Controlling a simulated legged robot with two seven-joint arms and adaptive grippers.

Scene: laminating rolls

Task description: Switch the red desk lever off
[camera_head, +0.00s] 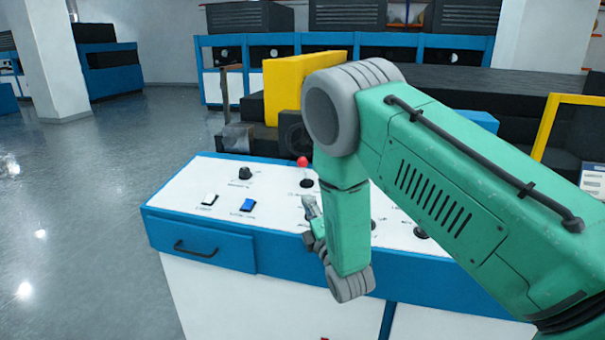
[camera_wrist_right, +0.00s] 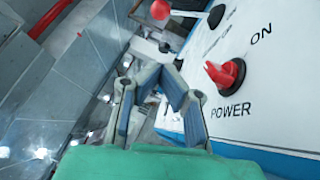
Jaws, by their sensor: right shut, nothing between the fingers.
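The red desk lever has a red ball tip (camera_head: 302,161) and rises from the back part of the white desk panel. In the right wrist view its red ball (camera_wrist_right: 160,9) shows at the top edge, with a grey rod running to a dark base (camera_wrist_right: 215,16) on the panel. My right gripper (camera_head: 312,225) hangs over the panel, in front of the lever and apart from it. In the right wrist view the gripper (camera_wrist_right: 161,78) is shut and empty, below the ball in the picture. My left gripper is not in view.
A red POWER knob (camera_wrist_right: 226,75) stands on the panel close to the right gripper. The desk (camera_head: 275,184) also bears a white switch (camera_head: 209,199), a blue switch (camera_head: 247,205) and a black knob (camera_head: 245,173). A yellow panel (camera_head: 290,82) stands behind. My right forearm hides the desk's right part.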

